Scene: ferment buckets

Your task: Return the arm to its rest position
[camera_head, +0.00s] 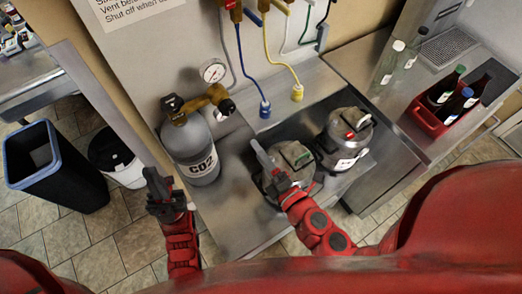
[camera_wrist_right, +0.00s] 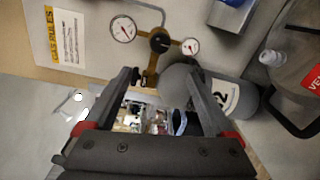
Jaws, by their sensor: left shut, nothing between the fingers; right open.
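My left gripper (camera_head: 157,183) is shut and empty. It is at the left of the picture, just left of the grey CO2 cylinder (camera_head: 192,148). My right gripper (camera_head: 262,155) is open, with its fingers pointing up and left in the head view. It overlaps the near metal keg (camera_head: 298,158) there; I cannot tell if it touches. In the right wrist view the two fingers of the right gripper (camera_wrist_right: 162,75) are spread with nothing held between them. The CO2 cylinder (camera_wrist_right: 222,90) shows partly behind the right finger.
A second keg (camera_head: 345,138) stands to the right. Blue (camera_head: 265,108) and yellow (camera_head: 297,92) hose connectors hang above the steel counter. A red crate (camera_head: 428,118) with bottles is at the right. A dark bin (camera_head: 58,180) and white bucket (camera_head: 118,160) stand on the floor.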

